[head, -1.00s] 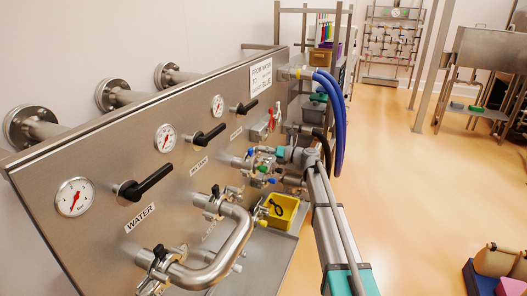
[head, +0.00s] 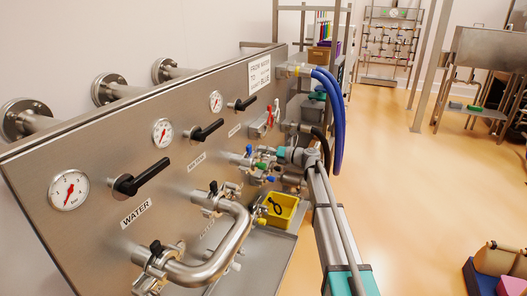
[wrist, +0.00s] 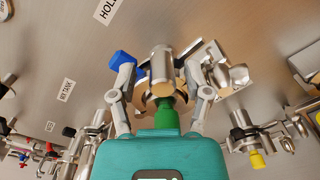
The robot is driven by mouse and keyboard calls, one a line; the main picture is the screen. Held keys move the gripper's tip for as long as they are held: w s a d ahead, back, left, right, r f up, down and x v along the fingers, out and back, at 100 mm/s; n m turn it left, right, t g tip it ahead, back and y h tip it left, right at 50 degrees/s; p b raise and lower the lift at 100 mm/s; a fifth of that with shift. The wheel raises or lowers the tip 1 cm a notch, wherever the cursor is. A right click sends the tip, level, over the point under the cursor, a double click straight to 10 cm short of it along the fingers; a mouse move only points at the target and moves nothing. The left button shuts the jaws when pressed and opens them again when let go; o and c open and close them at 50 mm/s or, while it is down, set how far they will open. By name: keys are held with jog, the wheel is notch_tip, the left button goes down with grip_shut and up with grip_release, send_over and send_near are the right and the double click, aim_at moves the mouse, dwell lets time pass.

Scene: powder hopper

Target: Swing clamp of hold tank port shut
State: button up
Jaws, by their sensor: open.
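The hold tank port is a short steel stub (wrist: 161,68) on the panel, in the middle of the wrist view, below a partly cut-off label beginning "HOL" (wrist: 108,10). A steel clamp part (wrist: 225,76) stands out at its right. A blue knob (wrist: 122,60) is at the left and a green knob (wrist: 166,117) in front. My gripper (wrist: 163,88) is open, one grey finger on each side of the stub and green knob. I cannot tell whether the fingers touch them. In the head view my gripper (head: 284,158) is at the panel and partly hides the port.
A mix tank label (wrist: 66,90) and neighbouring clamped fittings flank the port, one with a yellow knob (wrist: 257,160). In the head view a bent steel pipe (head: 225,255), a yellow bin (head: 282,211) and blue hoses (head: 335,115) are close by. The floor at the right is mostly clear.

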jog(key=v, duration=0.8)
jog(key=shift+d, duration=0.3)
